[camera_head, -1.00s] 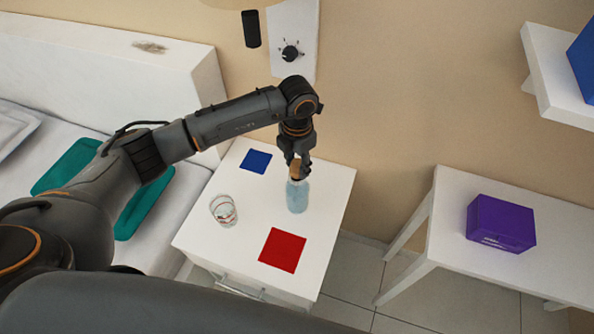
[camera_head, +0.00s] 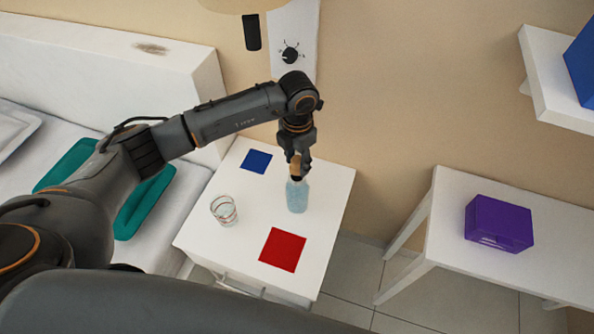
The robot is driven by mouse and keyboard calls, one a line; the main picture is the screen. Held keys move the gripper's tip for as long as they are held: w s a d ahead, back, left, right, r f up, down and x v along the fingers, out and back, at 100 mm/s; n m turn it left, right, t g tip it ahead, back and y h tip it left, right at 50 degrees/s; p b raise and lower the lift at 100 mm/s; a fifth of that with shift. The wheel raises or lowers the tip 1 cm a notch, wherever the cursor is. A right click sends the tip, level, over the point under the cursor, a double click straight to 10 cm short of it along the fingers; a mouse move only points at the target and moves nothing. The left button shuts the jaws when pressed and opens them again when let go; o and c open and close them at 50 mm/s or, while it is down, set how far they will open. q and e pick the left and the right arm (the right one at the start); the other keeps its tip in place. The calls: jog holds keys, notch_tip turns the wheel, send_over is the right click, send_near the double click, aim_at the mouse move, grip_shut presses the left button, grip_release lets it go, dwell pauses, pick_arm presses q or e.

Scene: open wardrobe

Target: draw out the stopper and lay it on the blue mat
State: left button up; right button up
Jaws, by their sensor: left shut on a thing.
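A pale blue bottle (camera_head: 297,196) stands upright on the white nightstand (camera_head: 211,237). The brown stopper (camera_head: 296,169) is at the bottle's mouth. My left gripper (camera_head: 298,166) reaches down from above and is shut on the stopper. The fingers hide part of the stopper, and I cannot tell whether its lower end is still inside the neck. The blue mat (camera_head: 257,161) lies flat and bare at the back left of the nightstand top. My right gripper is not in view.
A clear glass (camera_head: 223,210) with reddish bands stands left of the bottle. A red mat (camera_head: 283,249) lies in front of the bottle. A purple box (camera_head: 499,223) sits on a white table at the right. A wall panel with a knob (camera_head: 290,54) is behind my arm.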

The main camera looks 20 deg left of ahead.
pick_arm(q)
jog(key=shift+r+p, duration=0.9)
jog(key=shift+r, duration=0.8)
